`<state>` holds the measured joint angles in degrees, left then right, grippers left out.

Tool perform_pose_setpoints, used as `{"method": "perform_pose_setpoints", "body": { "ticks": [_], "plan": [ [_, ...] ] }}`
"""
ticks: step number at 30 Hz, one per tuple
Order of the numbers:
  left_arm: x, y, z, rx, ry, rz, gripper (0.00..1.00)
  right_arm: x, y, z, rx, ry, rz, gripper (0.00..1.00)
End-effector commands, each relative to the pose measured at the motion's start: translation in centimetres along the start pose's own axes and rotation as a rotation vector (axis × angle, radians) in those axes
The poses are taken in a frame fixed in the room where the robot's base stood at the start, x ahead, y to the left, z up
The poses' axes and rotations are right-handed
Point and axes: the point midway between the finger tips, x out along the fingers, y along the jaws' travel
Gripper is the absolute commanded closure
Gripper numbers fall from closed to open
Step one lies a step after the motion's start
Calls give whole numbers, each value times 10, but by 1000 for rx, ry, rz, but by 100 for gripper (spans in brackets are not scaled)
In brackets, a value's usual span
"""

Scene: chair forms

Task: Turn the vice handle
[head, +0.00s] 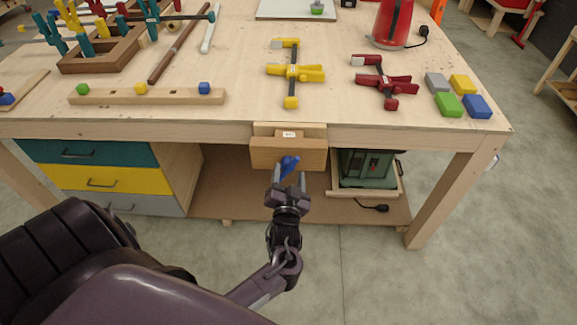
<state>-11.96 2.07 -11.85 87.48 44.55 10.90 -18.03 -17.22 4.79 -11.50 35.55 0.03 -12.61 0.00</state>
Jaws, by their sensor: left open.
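The wooden vice (289,155) is mounted on the front edge of the workbench, with a small white label on its top. My left gripper (289,175) is open in front of the vice, with one finger on each side of the blue handle. I cannot tell whether the fingers touch it. The lower part of the handle is partly hidden by the gripper. My right gripper is not in view.
The workbench (235,65) holds a yellow clamp (293,73), a red clamp (384,83), a red kettle (390,22) and coloured blocks (449,104). Below are a drawer unit (105,180) at left and a green machine (366,168) at right. The floor in front is clear.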

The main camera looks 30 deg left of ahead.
Motion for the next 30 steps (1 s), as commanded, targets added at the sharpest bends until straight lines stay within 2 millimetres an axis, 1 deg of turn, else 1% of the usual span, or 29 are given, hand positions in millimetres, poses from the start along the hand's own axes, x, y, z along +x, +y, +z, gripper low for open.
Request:
{"method": "perform_pose_setpoints", "body": {
  "ticks": [1, 3, 6, 10, 16, 17, 21, 26, 27, 30],
  "plan": [
    [9, -1, -1, 1, 0, -1, 43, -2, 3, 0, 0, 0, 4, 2],
    [18, 0, -1, 1, 1, -1, 43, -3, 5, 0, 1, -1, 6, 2],
    [26, 0, 0, 2, 1, 0, 43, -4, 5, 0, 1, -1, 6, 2],
    [30, 0, 0, 2, 0, 1, 43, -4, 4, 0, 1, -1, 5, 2],
    [30, 0, 0, 2, 0, 1, 43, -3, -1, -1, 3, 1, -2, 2],
    [30, 0, 0, 2, 0, 1, 46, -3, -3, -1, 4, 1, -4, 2],
    [30, 0, 0, 2, 0, 1, 64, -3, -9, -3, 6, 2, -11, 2],
    [30, 0, 0, 2, 0, 1, 85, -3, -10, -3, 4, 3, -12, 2],
    [30, 0, 0, 3, 0, 1, 87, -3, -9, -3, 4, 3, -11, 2],
    [30, 0, -2, 40, -1, 1, 87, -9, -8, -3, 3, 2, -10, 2]
  ]
}}
